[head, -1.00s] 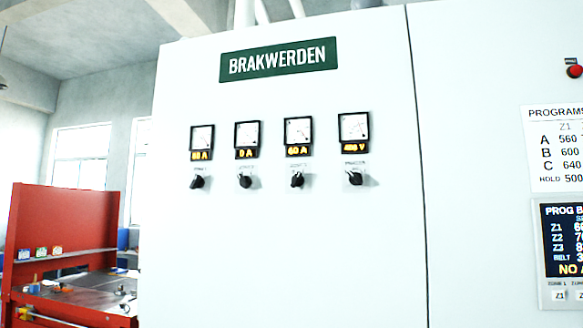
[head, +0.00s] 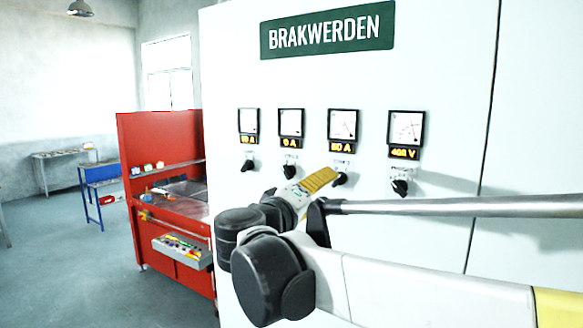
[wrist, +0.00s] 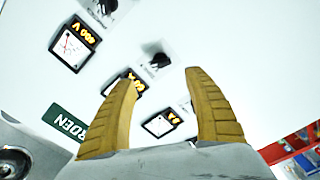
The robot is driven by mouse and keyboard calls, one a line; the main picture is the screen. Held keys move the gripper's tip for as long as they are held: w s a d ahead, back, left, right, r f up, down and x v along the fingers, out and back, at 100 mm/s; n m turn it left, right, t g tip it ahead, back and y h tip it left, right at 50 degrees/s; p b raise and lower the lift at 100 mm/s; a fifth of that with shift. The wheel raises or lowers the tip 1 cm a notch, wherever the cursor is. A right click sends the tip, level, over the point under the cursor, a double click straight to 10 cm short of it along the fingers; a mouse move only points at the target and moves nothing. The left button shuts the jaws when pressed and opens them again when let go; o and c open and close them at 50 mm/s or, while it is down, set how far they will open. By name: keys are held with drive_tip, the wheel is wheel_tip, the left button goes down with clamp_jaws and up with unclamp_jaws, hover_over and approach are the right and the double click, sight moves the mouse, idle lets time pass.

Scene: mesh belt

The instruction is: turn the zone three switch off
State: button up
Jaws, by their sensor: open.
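The zone three switch (head: 340,180) is a black rotary knob, third from left, below a meter reading about 60 A on the white cabinet. In the head view my yellow gripper (head: 323,179) is at its lower left and partly overlaps it. In the wrist view, tilted and nearly upside down, this knob (wrist: 158,60) shows beyond the gap between my gripper's fingers (wrist: 163,77). The fingers are open and empty. I cannot tell the exact distance to the knob, and its setting is too small to read.
Similar knobs stand on both sides: first (head: 247,164), second (head: 290,169) and the one under the 400 V meter (head: 400,187). A green BRAKWERDEN sign (head: 327,30) is above. A red workbench (head: 160,150) stands left of the cabinet, with open floor further left.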

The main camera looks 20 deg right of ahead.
sight(336, 181)
drive_tip(key=p+x, duration=0.1)
drive_tip(key=x, duration=0.9)
drive_tip(key=shift+d+f+p, duration=0.1)
drive_tip(key=shift+p, duration=0.2)
drive_tip(key=c, duration=1.2)
